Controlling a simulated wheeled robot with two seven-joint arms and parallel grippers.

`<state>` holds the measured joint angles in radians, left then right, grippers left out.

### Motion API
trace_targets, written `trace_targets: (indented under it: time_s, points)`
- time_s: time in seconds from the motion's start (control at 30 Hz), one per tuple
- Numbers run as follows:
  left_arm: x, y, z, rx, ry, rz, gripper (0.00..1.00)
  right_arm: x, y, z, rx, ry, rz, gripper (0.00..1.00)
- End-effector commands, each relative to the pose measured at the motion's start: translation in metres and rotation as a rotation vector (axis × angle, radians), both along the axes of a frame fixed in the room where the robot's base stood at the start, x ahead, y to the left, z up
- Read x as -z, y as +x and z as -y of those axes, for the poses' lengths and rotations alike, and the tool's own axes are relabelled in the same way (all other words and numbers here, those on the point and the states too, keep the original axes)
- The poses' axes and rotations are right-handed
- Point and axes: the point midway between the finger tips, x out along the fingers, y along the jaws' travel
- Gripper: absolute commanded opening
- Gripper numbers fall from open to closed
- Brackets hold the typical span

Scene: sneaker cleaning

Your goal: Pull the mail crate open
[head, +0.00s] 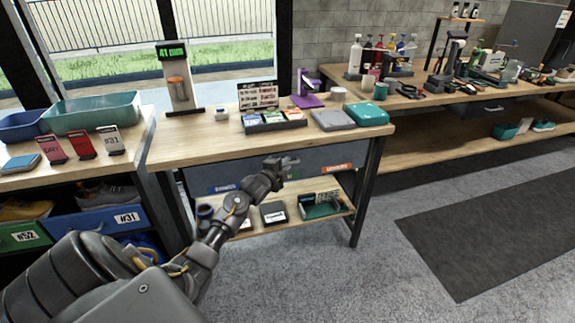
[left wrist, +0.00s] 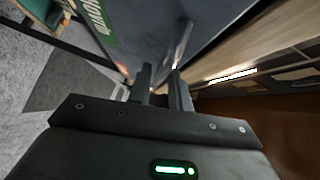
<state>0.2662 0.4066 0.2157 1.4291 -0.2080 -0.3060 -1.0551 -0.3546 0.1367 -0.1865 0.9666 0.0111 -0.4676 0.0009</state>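A dark blue-grey front panel (head: 311,160) under the middle table's top carries a blue label and an orange label; I take it as the mail crate, though no name is readable. In the left wrist view a dark panel (left wrist: 150,25) with a green-and-white label and a metal bar handle (left wrist: 184,42) shows close up. My left gripper (head: 290,165) is in front of the panel. In the left wrist view its fingers (left wrist: 161,70) stand a little apart beside the handle's near end; I cannot tell whether they touch it. My right gripper is not in view.
The table's lower shelf holds dark boxes (head: 274,213) and a green tray (head: 322,205). A table leg (head: 369,185) stands right of my gripper. The tabletop carries a scale-like stand (head: 180,85) and a teal box (head: 367,113). Open floor with a dark mat (head: 490,240) lies right.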

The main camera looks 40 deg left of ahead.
Motion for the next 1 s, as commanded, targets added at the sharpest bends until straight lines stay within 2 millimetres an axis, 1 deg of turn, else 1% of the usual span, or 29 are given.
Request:
trace_targets:
  time_s: [0.1, 0.2, 0.47, 0.53, 0.63, 1.0]
  points:
    - [0.002, 0.011, -0.001, 0.001, -0.001, 0.000, 0.20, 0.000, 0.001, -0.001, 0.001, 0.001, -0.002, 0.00]
    - [0.003, 0.015, -0.002, 0.001, 0.000, -0.001, 0.20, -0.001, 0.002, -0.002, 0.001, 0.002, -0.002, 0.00]
    - [0.003, 0.016, -0.002, 0.001, 0.000, -0.001, 0.20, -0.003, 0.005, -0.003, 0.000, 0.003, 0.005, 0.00]
    - [0.003, 0.016, -0.002, 0.001, 0.000, -0.001, 0.13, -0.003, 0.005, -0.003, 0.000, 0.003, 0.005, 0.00]
    - [0.003, 0.016, -0.002, 0.001, 0.000, -0.001, 0.00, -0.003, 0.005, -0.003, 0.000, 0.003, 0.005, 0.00]
    - [0.003, 0.015, -0.001, 0.001, 0.000, -0.002, 0.00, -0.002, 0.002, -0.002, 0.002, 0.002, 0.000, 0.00]
